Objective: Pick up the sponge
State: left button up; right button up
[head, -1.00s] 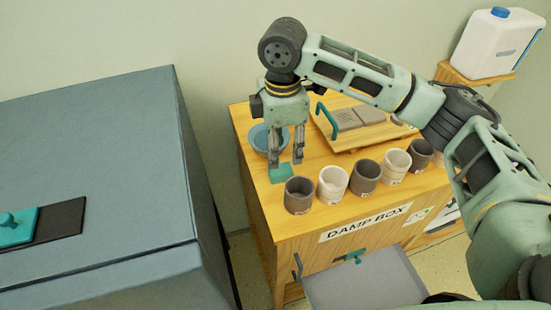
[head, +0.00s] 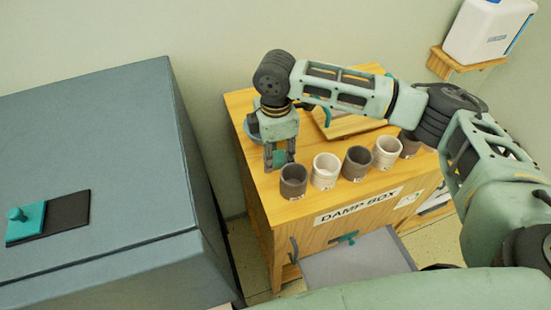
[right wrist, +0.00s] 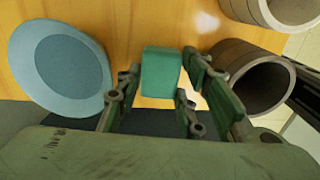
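The teal sponge (head: 278,158) lies on the wooden top of the damp box (head: 248,108), left of the row of cups. My right gripper (head: 279,160) points down over it, with its fingers lowered on either side of it. In the right wrist view, the sponge (right wrist: 161,72) shows between the open fingers, with narrow gaps that do not look closed on it. The fingers partly hide the sponge in the head view. My left gripper is not in view.
A blue bowl (right wrist: 65,75) sits close beside the gripper. A dark cup (head: 293,183) stands just right of the gripper, first in a row of several. A wooden board (head: 345,127) lies behind. A grey cabinet (head: 110,130) stands left. A white jug (head: 490,30) is on a wall shelf.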

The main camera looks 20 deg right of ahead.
aim_at(280, 157)
jog(key=shift+c, duration=0.9)
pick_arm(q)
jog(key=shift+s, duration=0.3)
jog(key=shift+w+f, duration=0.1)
pick_arm(e)
jog(key=shift+r, duration=0.15)
jog(key=shift+r, duration=0.25)
jog(key=r+b, duration=0.1)
jog(key=d+r+b, duration=0.1)
jog(key=r, duration=0.1)
jog(key=shift+s+r, duration=0.2)
jog(key=shift+r, duration=0.1)
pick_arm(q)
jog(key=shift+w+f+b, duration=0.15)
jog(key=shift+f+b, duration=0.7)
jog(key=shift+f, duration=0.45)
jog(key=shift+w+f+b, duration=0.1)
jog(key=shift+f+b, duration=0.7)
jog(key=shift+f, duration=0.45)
pick_arm(e)
jog(key=shift+s+d+r, duration=0.9)
jog(key=shift+d+r, duration=0.2)
jog(key=shift+d, duration=0.45)
jog(key=shift+s+d+r, duration=0.85)
jog(key=shift+d+r, duration=0.3)
jog(key=shift+d, duration=0.4)
jog(key=shift+s+d+r, duration=0.9)
jog(key=shift+d+r, duration=0.2)
jog(key=shift+d, duration=0.45)
